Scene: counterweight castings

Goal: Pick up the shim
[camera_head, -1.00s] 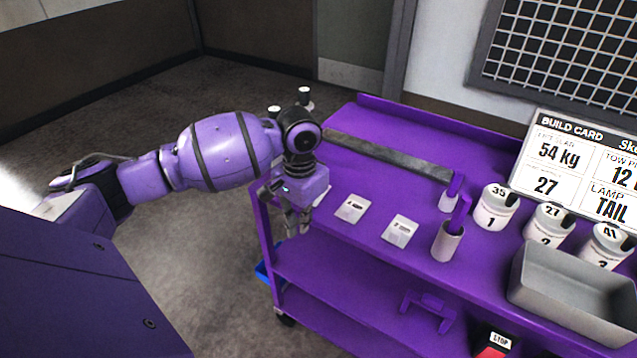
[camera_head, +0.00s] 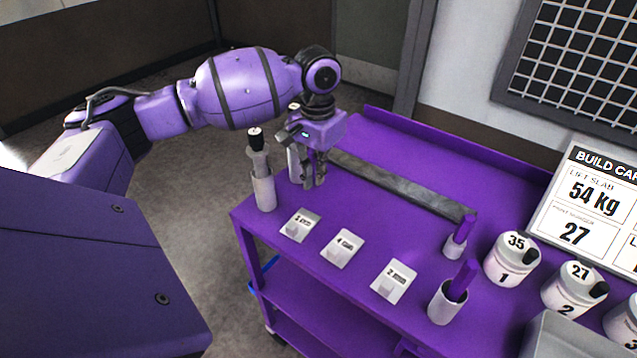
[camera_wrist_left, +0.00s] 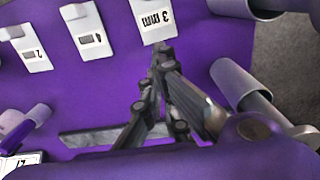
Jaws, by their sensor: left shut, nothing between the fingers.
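Three small pale cards lie in a row on the purple cart top: left (camera_head: 300,224), middle (camera_head: 342,248) and right (camera_head: 393,281). Each bears a printed label and a small pale piece near its front edge; I cannot tell whether these pieces are shims. In the left wrist view one card (camera_wrist_left: 152,17) reads 3 mm, beside two more cards (camera_wrist_left: 88,40) (camera_wrist_left: 30,50). My left gripper (camera_head: 315,184) is shut and empty above the cart, behind the left card. Its fingertips (camera_wrist_left: 160,50) appear close to the 3 mm card in the wrist view. My right gripper is out of view.
A white holder (camera_head: 264,190) with a dark-topped tool stands at the cart's left edge. A long grey bar (camera_head: 400,186) lies behind the cards. White holders with purple handles (camera_head: 445,305) (camera_head: 455,246), numbered canisters (camera_head: 511,260) and a build card (camera_head: 595,205) are at right.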

